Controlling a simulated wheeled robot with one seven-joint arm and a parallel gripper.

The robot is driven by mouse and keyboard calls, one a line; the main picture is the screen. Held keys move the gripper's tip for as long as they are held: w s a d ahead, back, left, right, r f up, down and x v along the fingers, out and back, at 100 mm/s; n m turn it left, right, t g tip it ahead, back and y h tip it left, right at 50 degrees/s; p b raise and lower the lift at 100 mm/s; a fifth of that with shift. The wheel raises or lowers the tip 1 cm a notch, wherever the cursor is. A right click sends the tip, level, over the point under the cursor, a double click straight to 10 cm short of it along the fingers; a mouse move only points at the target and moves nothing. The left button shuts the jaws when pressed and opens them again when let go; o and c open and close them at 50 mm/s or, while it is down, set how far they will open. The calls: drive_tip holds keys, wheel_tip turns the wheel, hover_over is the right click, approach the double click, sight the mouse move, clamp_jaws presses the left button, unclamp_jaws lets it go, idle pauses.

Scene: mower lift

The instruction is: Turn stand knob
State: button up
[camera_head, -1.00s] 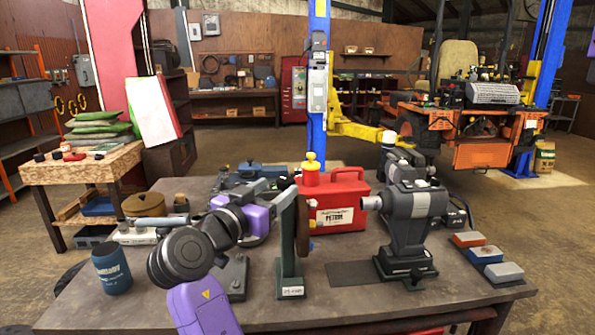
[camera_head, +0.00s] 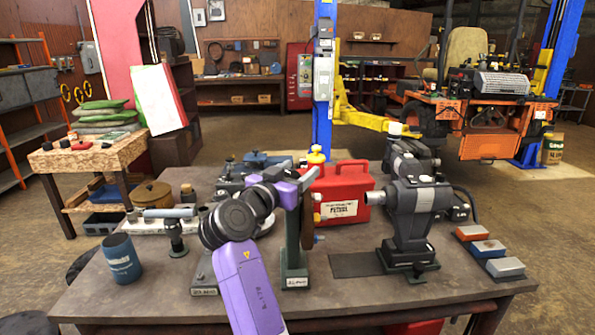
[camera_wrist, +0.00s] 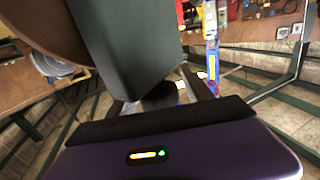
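A dark green stand (camera_head: 292,262) with a label on its foot stands on the workbench, mid-picture in the head view. A brown disc (camera_head: 307,231) is at its right side, with a small blue knob-like end (camera_head: 319,238) beside it. My purple gripper (camera_head: 300,182) is at the upper part of the stand, overlapping it in the head view. In the wrist view, the stand's dark slab (camera_wrist: 125,45) fills the space right before the gripper, and the brown disc (camera_wrist: 42,28) is at upper left. The fingertips are mostly hidden, so I cannot tell their opening or contact.
A red petrol can (camera_head: 352,190) stands close behind, right of the stand. A grey machine (camera_head: 413,215) is farther right, with sharpening stones (camera_head: 487,250) beside it. A blue mug (camera_head: 121,260) stands at the left. The bench front is fairly clear.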

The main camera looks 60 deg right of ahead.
clamp_jaws()
drive_tip(key=shift+f+b, duration=0.1)
drive_tip(key=shift+b, duration=0.2)
drive_tip(key=shift+g+b, duration=0.3)
drive_tip(key=shift+b, duration=0.05)
drive_tip(key=shift+f+m+g+b, duration=0.15)
drive_tip(key=shift+m+g+b, duration=0.15)
drive_tip(key=shift+m+b, duration=0.15)
drive_tip(key=m+g+b, duration=0.2)
drive_tip(key=g+b, duration=0.1)
drive_tip(key=s+m+g+b, duration=0.1)
drive_tip(key=g+b, duration=0.2)
drive_tip(key=shift+m+y+b, duration=0.35)
drive_tip(key=shift+y, duration=0.05)
drive_tip(key=shift+s+a+r+m+g+y+b, duration=0.15)
drive_tip(key=shift+m+g+y+b, duration=0.3)
drive_tip(key=shift+g, duration=0.35)
drive_tip(key=shift+s+a+r+m+g+y+b, duration=0.2)
drive_tip(key=shift+m+g+b, duration=0.25)
drive_tip(key=shift+m+g, duration=0.3)
drive_tip(key=shift+d+f, duration=0.1)
drive_tip(key=shift+d, duration=0.05)
